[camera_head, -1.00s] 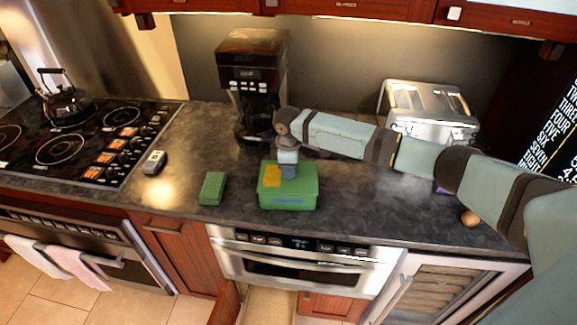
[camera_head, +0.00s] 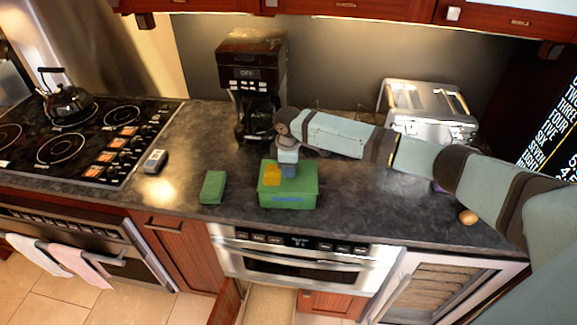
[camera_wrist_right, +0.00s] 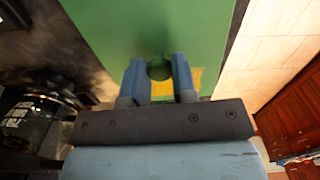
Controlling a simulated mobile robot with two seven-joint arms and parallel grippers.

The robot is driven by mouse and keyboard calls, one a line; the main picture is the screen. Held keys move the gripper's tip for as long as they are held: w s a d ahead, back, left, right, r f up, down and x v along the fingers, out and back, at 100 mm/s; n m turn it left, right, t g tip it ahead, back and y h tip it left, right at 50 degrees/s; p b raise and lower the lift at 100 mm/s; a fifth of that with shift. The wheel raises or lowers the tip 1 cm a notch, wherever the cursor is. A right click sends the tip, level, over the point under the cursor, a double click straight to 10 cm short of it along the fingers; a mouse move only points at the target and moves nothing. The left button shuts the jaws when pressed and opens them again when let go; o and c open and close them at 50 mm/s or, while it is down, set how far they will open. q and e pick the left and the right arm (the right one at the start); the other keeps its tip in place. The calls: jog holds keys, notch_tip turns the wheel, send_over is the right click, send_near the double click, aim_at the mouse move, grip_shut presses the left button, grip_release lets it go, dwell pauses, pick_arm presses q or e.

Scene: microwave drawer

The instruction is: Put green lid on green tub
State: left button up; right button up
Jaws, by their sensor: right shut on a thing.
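The green tub (camera_head: 288,202) stands on the dark counter near its front edge, below the coffee maker. The green lid (camera_head: 307,174) lies over the tub's top and looks level; I cannot tell whether it is fully seated. A yellow patch (camera_head: 272,176) shows on the green top. My right gripper (camera_head: 288,170) points down at the lid and is shut on it. In the right wrist view the lid (camera_wrist_right: 140,25) fills the upper middle, with its round knob (camera_wrist_right: 159,68) between the two fingertips of my right gripper (camera_wrist_right: 158,72). My left gripper is not in view.
A green block (camera_head: 213,187) lies left of the tub. A coffee maker (camera_head: 252,82) stands behind, and a toaster (camera_head: 428,108) stands back right. A small brown round thing (camera_head: 468,217) lies near the front edge. The stovetop (camera_head: 85,140) is at left.

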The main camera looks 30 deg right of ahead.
jog(key=o, duration=1.5)
jog(key=shift+r, duration=0.1)
jog(key=shift+r+p, duration=1.2)
jog(key=shift+r, duration=2.2)
